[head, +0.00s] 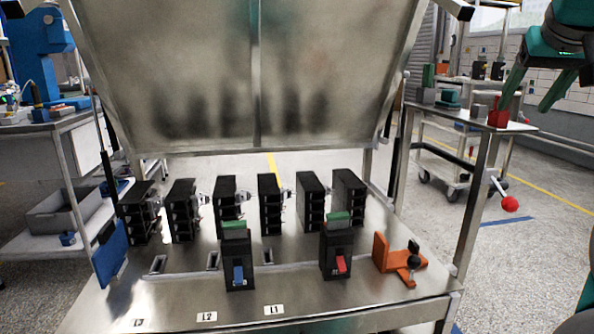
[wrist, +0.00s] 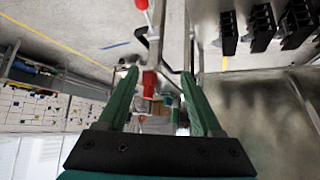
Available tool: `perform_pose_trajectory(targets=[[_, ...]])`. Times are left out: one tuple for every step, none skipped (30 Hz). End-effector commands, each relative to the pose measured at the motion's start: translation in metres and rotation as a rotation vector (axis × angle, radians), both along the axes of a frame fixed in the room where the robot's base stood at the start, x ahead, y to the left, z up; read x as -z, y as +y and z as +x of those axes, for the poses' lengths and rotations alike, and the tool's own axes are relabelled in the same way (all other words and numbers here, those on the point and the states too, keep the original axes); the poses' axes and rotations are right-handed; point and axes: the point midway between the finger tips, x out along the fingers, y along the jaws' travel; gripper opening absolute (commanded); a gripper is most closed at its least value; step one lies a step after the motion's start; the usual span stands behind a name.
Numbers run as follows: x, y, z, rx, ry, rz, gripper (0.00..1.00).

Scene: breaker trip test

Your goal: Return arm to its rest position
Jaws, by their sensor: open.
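My gripper (head: 522,108) is at the upper right in the head view, raised well clear of the metal bench (head: 390,312). Its two green fingers are spread with nothing between them. In the wrist view my gripper (wrist: 159,74) also shows open, its fingers pointing away from the camera. The rest of my arm is mostly outside the head view. Two black breakers stand at the bench front: one with a blue lever (head: 238,272), one with a red lever (head: 340,264). Both have green tops.
A tilted metal lid (head: 240,75) stands above several black units at the bench back. An orange bracket (head: 400,262) sits at the bench's right. A red ball handle (head: 510,204) sticks out beside the right post. A trolley (head: 450,160) stands behind.

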Motion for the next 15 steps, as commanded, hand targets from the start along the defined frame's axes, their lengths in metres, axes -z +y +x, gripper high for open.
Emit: perform_pose_trajectory(targets=[[0.002, 0.004, 0.001, -0.009, 0.007, -0.002, 0.67], [0.004, 0.007, 0.001, -0.015, 0.013, -0.002, 0.67], [0.007, 0.01, 0.003, -0.023, 0.021, -0.002, 0.67], [0.01, 0.013, 0.004, -0.03, 0.029, -0.003, 0.67], [0.013, 0.016, 0.005, -0.037, 0.035, -0.004, 0.67], [0.016, 0.021, 0.006, -0.048, 0.044, -0.005, 0.67], [0.019, 0.024, 0.007, -0.055, 0.05, -0.004, 0.67], [0.022, 0.028, 0.007, -0.065, 0.057, -0.005, 0.67], [0.026, 0.033, 0.009, -0.076, 0.068, -0.006, 0.67], [0.031, 0.038, 0.01, -0.085, 0.077, -0.007, 0.67], [0.035, 0.042, 0.011, -0.096, 0.088, -0.007, 0.67], [0.041, 0.048, 0.012, -0.108, 0.101, -0.007, 0.67], [0.045, 0.053, 0.013, -0.12, 0.112, -0.008, 0.67], [0.052, 0.059, 0.013, -0.132, 0.126, -0.007, 0.67], [0.061, 0.068, 0.014, -0.149, 0.148, -0.008, 0.67]])
